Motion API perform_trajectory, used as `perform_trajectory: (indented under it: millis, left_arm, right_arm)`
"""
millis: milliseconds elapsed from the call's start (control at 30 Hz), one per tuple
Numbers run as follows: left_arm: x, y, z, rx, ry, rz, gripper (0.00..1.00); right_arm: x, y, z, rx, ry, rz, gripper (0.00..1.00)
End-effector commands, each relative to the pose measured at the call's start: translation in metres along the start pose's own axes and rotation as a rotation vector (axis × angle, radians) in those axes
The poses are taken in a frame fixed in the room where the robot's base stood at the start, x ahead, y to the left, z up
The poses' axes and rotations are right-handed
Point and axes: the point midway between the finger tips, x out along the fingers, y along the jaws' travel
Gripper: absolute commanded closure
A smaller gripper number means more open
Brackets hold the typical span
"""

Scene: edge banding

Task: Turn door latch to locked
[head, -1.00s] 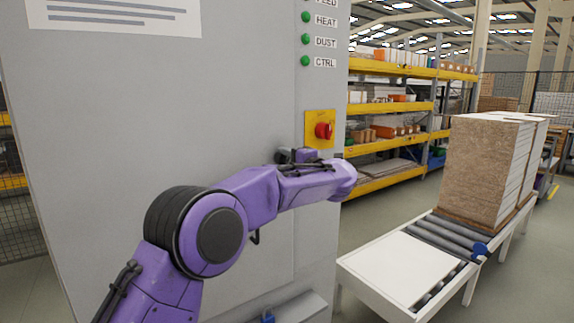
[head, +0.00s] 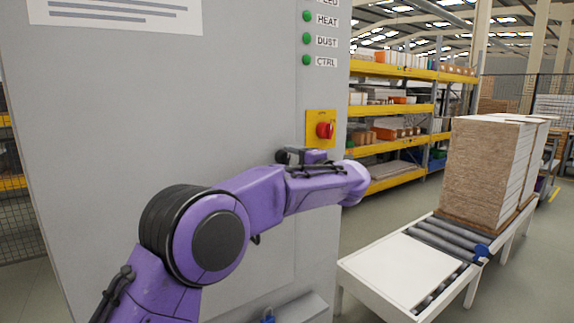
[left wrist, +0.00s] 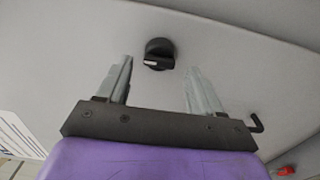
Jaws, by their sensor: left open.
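The latch (left wrist: 160,54) is a round black knob with a pale mark on a grey panel. It shows in the left wrist view, just beyond and between my fingertips. The pale mark sits at its lower left. My left gripper (left wrist: 160,65) is open, with two grey fingers spread either side of the knob in the picture. I see no contact, and the gap in depth is hard to judge. In the head view my purple left arm crosses the grey cabinet (head: 240,90) and hides the latch and fingers. My right gripper is not in view.
A red stop button (head: 325,130) on a yellow plate sits just above my left wrist, near the cabinet's right edge. Green lamps (head: 306,61) are above it. A white conveyor table (head: 400,270) with stacked boards (head: 485,170) stands at right. A small dark hook (left wrist: 257,123) shows beside the gripper.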

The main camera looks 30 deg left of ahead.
Motion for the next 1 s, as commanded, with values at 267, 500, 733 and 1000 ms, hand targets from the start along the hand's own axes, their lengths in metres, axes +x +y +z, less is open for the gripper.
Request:
perform_trajectory:
  millis: [267, 500, 733, 1000]
  left_arm:
    - [-0.06, -0.003, 0.0, 0.0, 0.0, 0.001, 0.34]
    - [-0.072, -0.001, -0.001, 0.001, 0.003, -0.001, 0.34]
    - [-0.072, -0.001, -0.001, 0.001, 0.002, -0.001, 0.34]
    - [-0.074, -0.006, 0.014, 0.049, -0.089, 0.089, 0.34]
  right_arm:
    - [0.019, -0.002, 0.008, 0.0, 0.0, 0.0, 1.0]
    - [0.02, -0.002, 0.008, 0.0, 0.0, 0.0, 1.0]
    - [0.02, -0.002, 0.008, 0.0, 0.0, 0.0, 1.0]
    - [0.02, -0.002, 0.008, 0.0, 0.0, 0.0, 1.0]
